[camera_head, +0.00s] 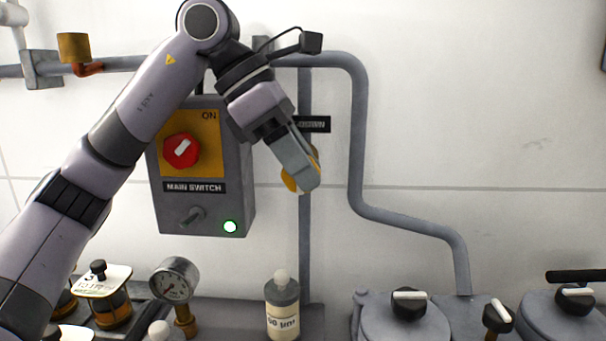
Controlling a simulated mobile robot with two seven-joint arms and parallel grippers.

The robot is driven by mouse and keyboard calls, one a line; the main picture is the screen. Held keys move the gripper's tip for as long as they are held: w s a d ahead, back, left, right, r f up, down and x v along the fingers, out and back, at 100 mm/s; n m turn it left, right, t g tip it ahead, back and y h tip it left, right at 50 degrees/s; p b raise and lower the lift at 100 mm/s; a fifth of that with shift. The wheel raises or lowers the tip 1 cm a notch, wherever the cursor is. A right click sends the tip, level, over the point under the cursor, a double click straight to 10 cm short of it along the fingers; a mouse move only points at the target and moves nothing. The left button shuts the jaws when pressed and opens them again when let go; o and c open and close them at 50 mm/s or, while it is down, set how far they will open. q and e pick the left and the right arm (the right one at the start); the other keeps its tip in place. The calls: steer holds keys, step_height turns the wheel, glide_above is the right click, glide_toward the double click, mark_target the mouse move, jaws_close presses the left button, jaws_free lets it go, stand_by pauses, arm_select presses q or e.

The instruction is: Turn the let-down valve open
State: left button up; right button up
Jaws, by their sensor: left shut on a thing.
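My left gripper (306,182) is in front of the vertical grey pipe (305,235), right of the switch box. It is shut on a yellow handle (290,183), which I take to be the let-down valve's. Only small yellow edges of the handle show on both sides of the fingers. The valve body and the handle's exact angle are hidden behind the gripper. A dark label plate (318,124) sits on the pipe just above, partly covered and too small to read surely. My right gripper is not in view.
A grey main switch box (240,200) with a red knob (181,150) and a lit green lamp (230,227) is close on the left. Below stand a gauge (174,281), a labelled bottle (282,305) and lidded pots (405,320).

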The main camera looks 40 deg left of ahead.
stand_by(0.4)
arm_select(q)
steer(key=o, duration=1)
steer(key=shift+c, duration=0.2)
steer(key=shift+r, duration=0.1)
steer(key=v, duration=0.7)
steer(key=shift+p, duration=0.35)
steer(key=shift+s+a, duration=0.1)
